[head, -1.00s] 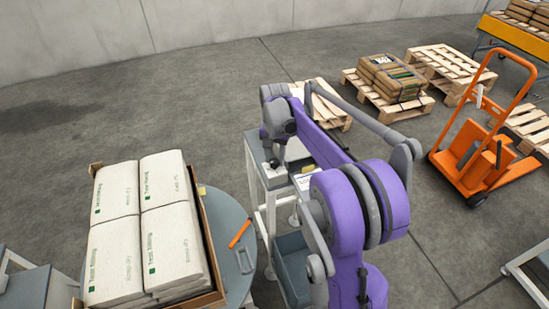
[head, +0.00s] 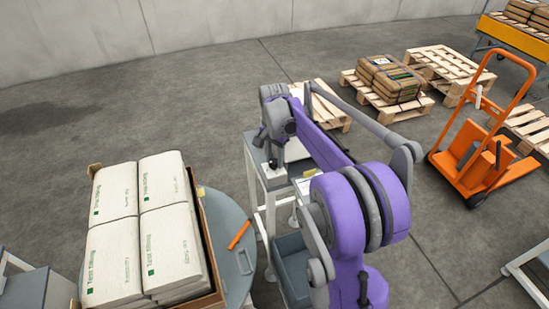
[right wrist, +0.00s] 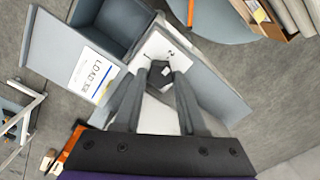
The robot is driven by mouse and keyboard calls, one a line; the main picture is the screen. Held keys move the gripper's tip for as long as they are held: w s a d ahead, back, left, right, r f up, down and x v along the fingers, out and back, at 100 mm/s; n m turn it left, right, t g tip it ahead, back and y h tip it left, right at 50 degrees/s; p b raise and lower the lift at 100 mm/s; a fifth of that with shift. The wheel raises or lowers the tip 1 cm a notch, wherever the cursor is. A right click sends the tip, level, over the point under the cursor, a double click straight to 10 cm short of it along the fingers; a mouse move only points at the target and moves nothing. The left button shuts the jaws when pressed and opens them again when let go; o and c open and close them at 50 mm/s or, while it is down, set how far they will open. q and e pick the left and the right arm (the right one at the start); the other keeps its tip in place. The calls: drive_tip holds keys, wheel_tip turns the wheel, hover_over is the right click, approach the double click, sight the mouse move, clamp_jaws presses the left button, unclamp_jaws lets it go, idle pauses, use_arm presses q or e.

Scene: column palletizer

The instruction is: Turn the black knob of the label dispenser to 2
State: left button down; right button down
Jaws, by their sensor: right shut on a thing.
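The label dispenser (head: 255,146) is a grey box on a white stand, mostly behind my right arm in the head view. In the right wrist view, the dispenser (right wrist: 222,92) has a white dial plate (right wrist: 155,46) with a "2" printed near its top edge. My right gripper (right wrist: 160,70) is shut on the black knob (right wrist: 160,66) over this plate; the fingers hide most of the knob. Its pointer and exact setting cannot be made out. In the head view the right gripper (head: 273,164) points down at the dispenser top. My left gripper is not in view.
A blue-grey bin (head: 290,262) is below the dispenser, near a sign (right wrist: 93,74) reading "LOAD". Left stands a round grey table (head: 236,222) with an orange bar (head: 239,235) and a box of white sacks (head: 116,232). An orange cart (head: 480,165) stands right.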

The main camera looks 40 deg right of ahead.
sight(274, 161)
drive_tip(key=c, duration=0.8)
unclamp_jaws()
drive_tip(key=shift+o, duration=0.2)
drive_tip(key=shift+r, duration=0.1)
wheel_tip(274, 161, up, 11)
drive_tip(key=shift+p, duration=0.35)
drive_tip(key=shift+a, duration=0.1)
